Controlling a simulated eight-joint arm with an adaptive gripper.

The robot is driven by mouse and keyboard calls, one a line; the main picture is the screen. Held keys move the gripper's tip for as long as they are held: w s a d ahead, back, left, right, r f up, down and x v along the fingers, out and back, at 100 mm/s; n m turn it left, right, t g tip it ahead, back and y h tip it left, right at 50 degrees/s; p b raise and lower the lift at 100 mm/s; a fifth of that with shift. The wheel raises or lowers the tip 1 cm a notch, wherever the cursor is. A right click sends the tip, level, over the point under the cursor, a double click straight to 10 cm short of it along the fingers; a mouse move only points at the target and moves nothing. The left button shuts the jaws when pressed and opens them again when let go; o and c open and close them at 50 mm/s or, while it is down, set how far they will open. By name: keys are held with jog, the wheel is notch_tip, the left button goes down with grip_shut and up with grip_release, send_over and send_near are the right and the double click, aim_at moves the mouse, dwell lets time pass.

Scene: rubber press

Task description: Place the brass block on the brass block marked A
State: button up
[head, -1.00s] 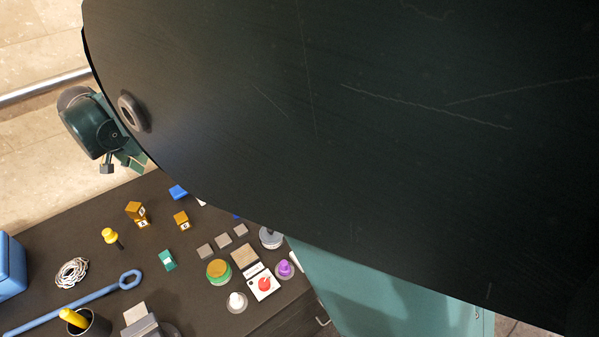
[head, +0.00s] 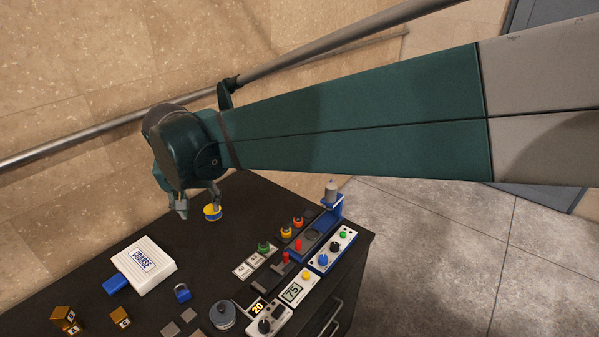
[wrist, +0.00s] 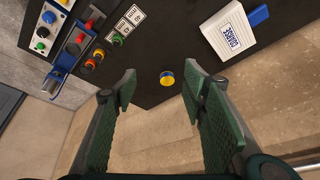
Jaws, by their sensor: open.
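Several brass blocks are at the lower left of the head view. One brass block (head: 64,314) is close against another brass block (head: 73,328); I cannot tell whether it rests on it. A third brass block (head: 120,317) stands apart to their right. The blocks carry pale label squares, too small to read surely, so I cannot tell which is marked A. My gripper (head: 198,204) is open and empty, well up and right of the blocks, near the table's far edge.
A yellow round item (head: 212,212) is near my fingertips; it also shows in the wrist view (wrist: 167,78). Control panels (head: 330,250) fill the right.

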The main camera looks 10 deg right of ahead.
jog(key=s+d+r+t, duration=0.1)
jog(key=s+d, duration=0.3)
jog(key=d, duration=0.8)
jog(key=s+d, duration=0.3)
jog(key=d, duration=1)
jog(key=s+d+f, duration=0.2)
jog(key=s+d, duration=0.4)
jog(key=d, duration=0.1)
jog(key=s+d+f+t, duration=0.1)
jog(key=s+d+f, duration=0.2)
jog(key=s+d, duration=0.3)
jog(key=shift+s+d+t+h, duration=0.3)
jog(key=shift+d+h, duration=0.1)
jog(key=shift+d, duration=0.7)
